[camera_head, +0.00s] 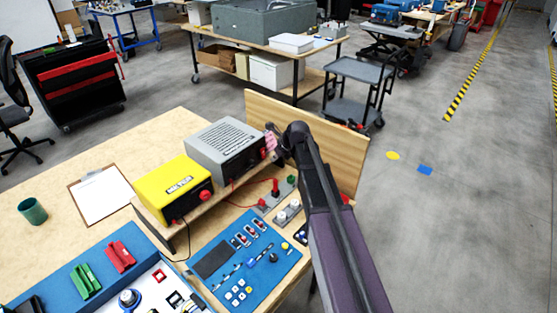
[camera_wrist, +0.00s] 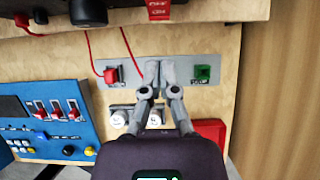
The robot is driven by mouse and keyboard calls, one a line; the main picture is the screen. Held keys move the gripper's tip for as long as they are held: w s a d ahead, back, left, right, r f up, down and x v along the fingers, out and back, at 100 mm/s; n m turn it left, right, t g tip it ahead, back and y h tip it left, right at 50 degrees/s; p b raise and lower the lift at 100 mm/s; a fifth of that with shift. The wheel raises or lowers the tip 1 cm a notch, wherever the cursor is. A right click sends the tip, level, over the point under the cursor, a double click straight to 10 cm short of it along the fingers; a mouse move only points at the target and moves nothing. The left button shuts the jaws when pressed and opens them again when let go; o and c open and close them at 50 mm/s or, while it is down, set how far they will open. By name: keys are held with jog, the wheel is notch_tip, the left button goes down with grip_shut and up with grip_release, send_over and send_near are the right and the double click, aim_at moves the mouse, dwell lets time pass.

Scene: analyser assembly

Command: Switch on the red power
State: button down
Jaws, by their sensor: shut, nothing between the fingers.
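A grey plate (camera_wrist: 130,75) on the wooden board carries a red plug-like part (camera_wrist: 110,75) at left, with a red cable, and a green block (camera_wrist: 202,73) at right. In the head view a red upright lever (camera_head: 275,187) stands between them; my fingers cover that middle part in the wrist view. My gripper (camera_wrist: 160,73) is shut and empty, over the middle of the plate; contact cannot be told. A red lettered part (camera_wrist: 158,9) shows above it. The grey box (camera_head: 225,147) has a red part (camera_head: 262,153) on its front, and the yellow box (camera_head: 172,187) a red knob (camera_head: 205,194).
A blue control panel (camera_wrist: 45,122) lies left of my gripper. White round knobs (camera_wrist: 118,119) sit close below the plate, and a red block (camera_wrist: 210,130) lies to the right. A wooden side board (camera_head: 335,150) stands beside my arm.

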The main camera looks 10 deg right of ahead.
aim_at(263, 153)
jog(key=shift+w+a+f, duration=0.2)
jog(key=shift+w+a, duration=0.35)
jog(key=shift+w, duration=0.15)
jog(key=shift+w+a+f, duration=0.15)
jog(key=shift+w+a, duration=0.4)
jog(key=shift+w, duration=0.15)
jog(key=shift+a+b, duration=0.15)
jog(key=shift+b, duration=0.15)
